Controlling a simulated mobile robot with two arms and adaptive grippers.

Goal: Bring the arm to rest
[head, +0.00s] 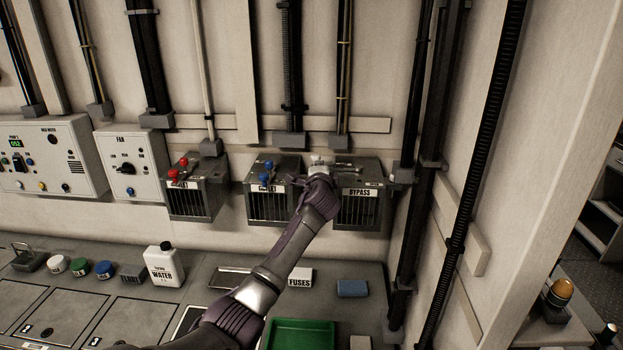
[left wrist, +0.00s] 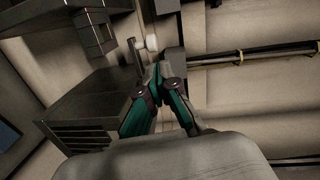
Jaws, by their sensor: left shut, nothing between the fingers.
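My left arm reaches up from the bottom of the head view, and its gripper (head: 318,178) is at the left side of the BYPASS box (head: 360,210), in front of the wall. In the left wrist view the fingers of my left gripper (left wrist: 158,75) come together at the tips, with nothing between them. A pale round knob (left wrist: 151,43) shows just beyond the fingertips there. Whether the fingers touch it cannot be told. My right gripper does not show.
Beside the BYPASS box hang the OUTLET box (head: 270,206) with blue handles and a box with red handles (head: 190,203). Below, the bench holds a WATER bottle (head: 164,265), a FUSES box (head: 300,277), a blue block (head: 352,288) and a green tray (head: 302,322). Dark pipes (head: 425,200) run down at right.

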